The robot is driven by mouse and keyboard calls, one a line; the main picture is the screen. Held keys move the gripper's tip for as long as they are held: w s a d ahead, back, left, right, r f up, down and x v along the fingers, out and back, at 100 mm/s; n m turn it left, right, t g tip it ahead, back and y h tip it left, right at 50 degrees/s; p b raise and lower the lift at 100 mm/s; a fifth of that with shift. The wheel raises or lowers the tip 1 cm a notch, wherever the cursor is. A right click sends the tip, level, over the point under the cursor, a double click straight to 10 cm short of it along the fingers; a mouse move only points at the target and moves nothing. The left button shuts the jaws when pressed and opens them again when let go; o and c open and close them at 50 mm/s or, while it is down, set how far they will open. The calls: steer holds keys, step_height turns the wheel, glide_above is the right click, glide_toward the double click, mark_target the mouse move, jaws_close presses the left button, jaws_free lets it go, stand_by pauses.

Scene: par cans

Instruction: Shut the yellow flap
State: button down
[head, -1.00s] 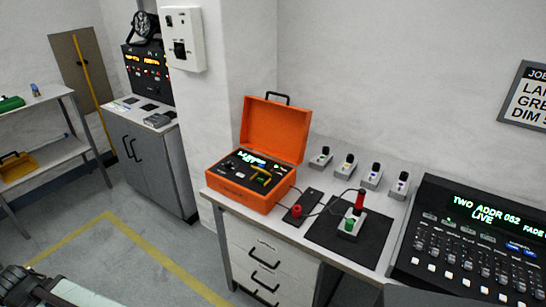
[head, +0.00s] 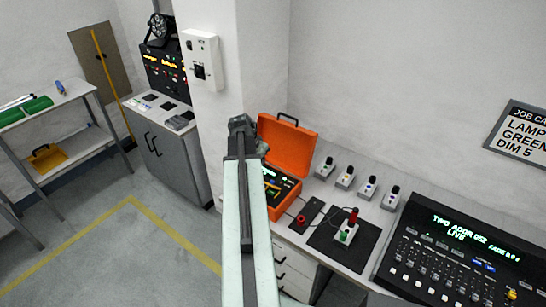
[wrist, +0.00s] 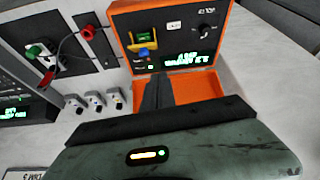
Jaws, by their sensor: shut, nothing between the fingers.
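The yellow flap (wrist: 143,50) is on the control panel of the orange case (wrist: 223,50), next to a small blue part (wrist: 144,38), in the wrist view. I cannot tell exactly how far open it stands. My gripper (wrist: 159,78) is shut and empty. In the wrist view its dark fingers reach over the case's orange lid toward the panel, with their tips a little short of the flap and apart from it in the picture.
The case's lid (head: 288,140) stands open at the back. A red button box (head: 303,217), a black mat (head: 340,255) with a cabled device and several small grey units (head: 346,177) share the bench. A lighting console (head: 450,255) stands at the right.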

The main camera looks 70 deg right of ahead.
steer(key=r+m, duration=0.1)
steer(key=r, duration=0.1)
glide_above(273, 184)
steer(key=b+x, duration=0.3)
steer(key=x, duration=0.1)
steer(key=a+b+x, duration=0.1)
steer(key=b+x, duration=0.3)
steer(key=w+a+f+b+x, duration=0.1)
steer(key=b+x, duration=0.2)
steer(key=b, duration=0.1)
steer(key=shift+f, duration=0.45)
steer(key=shift+w+a+b, duration=0.15)
steer(key=shift+a+b, duration=0.15)
steer(key=shift+a, duration=0.1)
